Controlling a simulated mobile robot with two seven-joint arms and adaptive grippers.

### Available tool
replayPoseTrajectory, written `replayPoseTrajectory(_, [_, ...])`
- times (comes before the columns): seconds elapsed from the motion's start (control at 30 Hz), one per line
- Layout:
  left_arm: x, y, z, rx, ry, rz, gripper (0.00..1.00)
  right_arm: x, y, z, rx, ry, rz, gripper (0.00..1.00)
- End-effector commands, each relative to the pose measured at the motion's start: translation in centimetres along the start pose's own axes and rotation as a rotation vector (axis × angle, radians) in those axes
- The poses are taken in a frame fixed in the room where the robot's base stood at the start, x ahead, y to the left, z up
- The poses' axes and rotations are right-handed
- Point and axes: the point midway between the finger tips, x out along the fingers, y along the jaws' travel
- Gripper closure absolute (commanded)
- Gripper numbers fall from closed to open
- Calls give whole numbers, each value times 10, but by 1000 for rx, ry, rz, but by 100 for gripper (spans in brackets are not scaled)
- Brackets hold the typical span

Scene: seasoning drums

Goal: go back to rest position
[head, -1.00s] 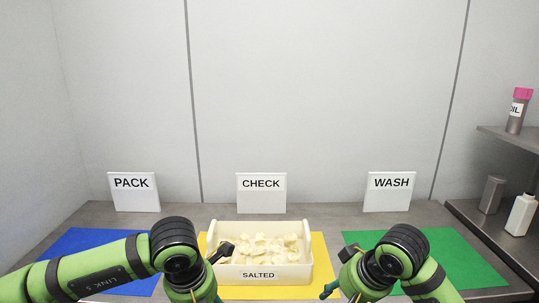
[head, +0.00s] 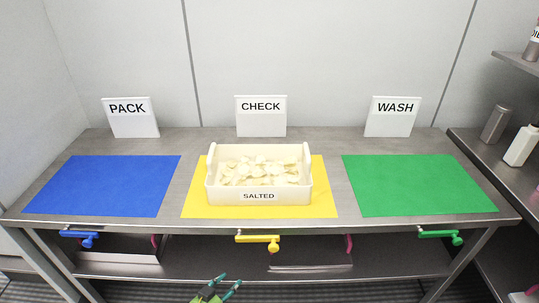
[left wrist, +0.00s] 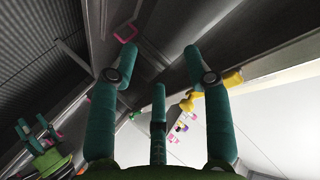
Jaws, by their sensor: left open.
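My left gripper (head: 229,281) shows at the bottom edge of the head view, low in front of the table and apart from everything. In the left wrist view its teal fingers (left wrist: 155,65) are spread with nothing between them. My right gripper (left wrist: 38,130) shows small at the left of that view, its fingers apart and empty; it is out of the head view. The white bin labelled SALTED (head: 258,197), filled with pale chunks (head: 262,171), stands upright on the yellow mat (head: 325,205).
A blue mat (head: 105,185) lies left and a green mat (head: 418,185) right, both bare. PACK (head: 130,118), CHECK (head: 261,116) and WASH (head: 392,117) signs stand behind. Blue (head: 82,238), yellow (head: 262,240) and green (head: 441,236) handles jut from the table front. Bottles stand on right shelves.

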Motion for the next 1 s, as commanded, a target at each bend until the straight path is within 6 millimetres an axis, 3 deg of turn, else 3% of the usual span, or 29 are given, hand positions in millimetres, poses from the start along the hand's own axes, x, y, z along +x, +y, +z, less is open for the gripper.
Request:
replayPoseTrajectory(0.03, [-13,16,36,-59,-91,-11,51,6,2,25,-17,-19,7,51])
replayPoseTrajectory(0.2, [-70,71,140,-230,-387,-34,51,19,9,95,-89,-60,26,51])
replayPoseTrajectory(0.3, [-114,110,191,-319,-555,-31,51,22,11,134,-130,-84,30,51])
replayPoseTrajectory(0.43, [-178,165,243,-430,-764,-12,51,23,12,184,-183,-115,31,51])
replayPoseTrajectory(0.6, [-252,227,280,-544,-977,23,51,19,11,234,-242,-146,24,51])
replayPoseTrajectory(0.7, [-282,250,290,-586,-1054,39,51,17,10,252,-262,-155,20,51])
replayPoseTrajectory(0.83, [-300,265,294,-612,-1102,51,51,15,9,263,-276,-162,17,51])
replayPoseTrajectory(1.0, [-303,267,295,-616,-1109,52,51,15,10,264,-279,-162,17,51])
